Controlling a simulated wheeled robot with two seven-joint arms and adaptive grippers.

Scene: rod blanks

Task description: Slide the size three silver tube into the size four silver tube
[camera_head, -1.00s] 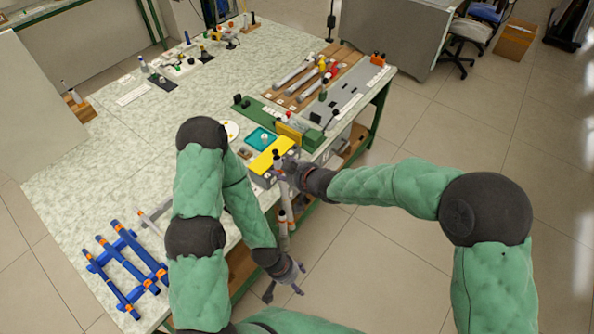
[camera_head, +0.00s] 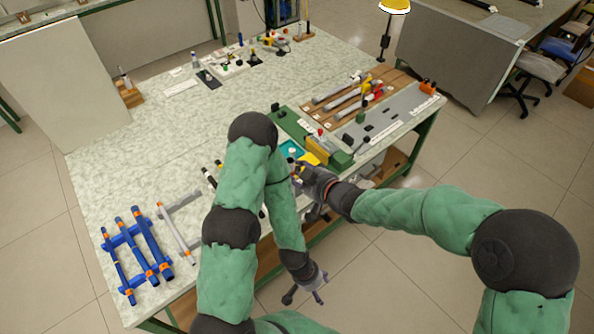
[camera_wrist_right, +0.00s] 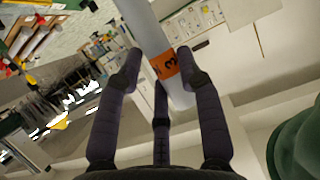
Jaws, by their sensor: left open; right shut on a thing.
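The size three silver tube (camera_wrist_right: 158,40) shows in the right wrist view, with an orange band marked 3 near its lower end. My right gripper (camera_wrist_right: 160,65) is shut on it there. In the head view my right gripper (camera_head: 300,174) is at the table's front edge, beside the yellow block; the tube is mostly hidden there. My left gripper (camera_head: 308,290) is open and empty, low in front of the table. A silver tube with orange bands (camera_head: 176,230) lies beside the blue rack; its size mark cannot be read, so I cannot tell if it is size four.
A blue rack (camera_head: 138,250) with blue tubes stands at the table's left front. A wooden rack (camera_head: 372,92) with several grey rods is at the back right. The yellow block (camera_head: 314,156) and green fixture (camera_head: 330,146) stand near my right gripper. The table's middle is clear.

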